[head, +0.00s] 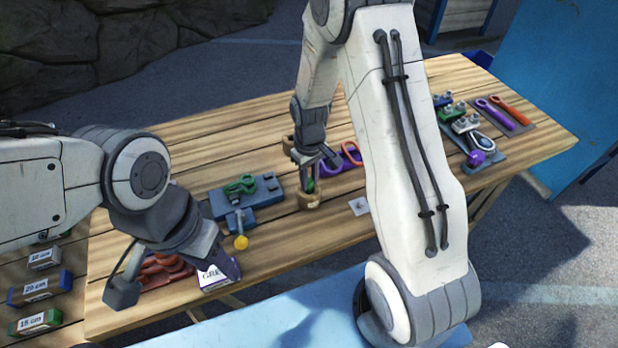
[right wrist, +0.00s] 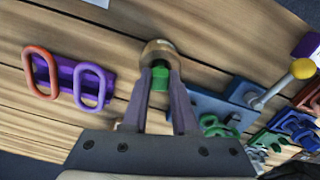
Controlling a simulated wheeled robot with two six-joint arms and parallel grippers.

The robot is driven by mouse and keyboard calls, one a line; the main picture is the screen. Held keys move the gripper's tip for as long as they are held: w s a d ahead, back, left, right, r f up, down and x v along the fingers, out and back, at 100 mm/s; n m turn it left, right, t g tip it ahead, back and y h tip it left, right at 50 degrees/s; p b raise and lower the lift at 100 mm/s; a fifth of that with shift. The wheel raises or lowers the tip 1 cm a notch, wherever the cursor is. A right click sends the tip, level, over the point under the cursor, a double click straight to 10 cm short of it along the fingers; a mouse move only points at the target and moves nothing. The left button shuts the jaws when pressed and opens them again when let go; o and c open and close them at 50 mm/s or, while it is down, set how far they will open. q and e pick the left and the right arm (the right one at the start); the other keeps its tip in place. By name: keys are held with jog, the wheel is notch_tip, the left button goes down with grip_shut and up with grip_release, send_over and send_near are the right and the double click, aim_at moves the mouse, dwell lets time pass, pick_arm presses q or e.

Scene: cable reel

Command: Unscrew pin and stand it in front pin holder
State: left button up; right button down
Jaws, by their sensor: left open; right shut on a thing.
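My right gripper (head: 308,178) is shut on a small green pin (head: 310,186), at the front wooden pin holder (head: 310,202). In the right wrist view the green pin (right wrist: 160,78) is between the fingertips (right wrist: 161,85), against the round wooden holder (right wrist: 158,48); I cannot tell how deep it sits. A green shackle (head: 240,184) lies on a blue block (head: 262,190) to the left; it also shows in the right wrist view (right wrist: 220,127). Another wooden holder (head: 288,146) stands behind, partly hidden by my right arm. My left gripper (head: 172,278) is open at the table's front left.
A yellow-knobbed lever (head: 241,242) sticks out in front of the blue block. A white labelled box (head: 215,276) and red shackles (head: 160,272) are beside my left gripper. Tools lie at the right.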

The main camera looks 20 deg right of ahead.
jog(key=shift+f+b, duration=0.4)
jog(key=shift+f, duration=0.2)
dwell(0.3)
jog(key=c, duration=0.6)
grip_release()
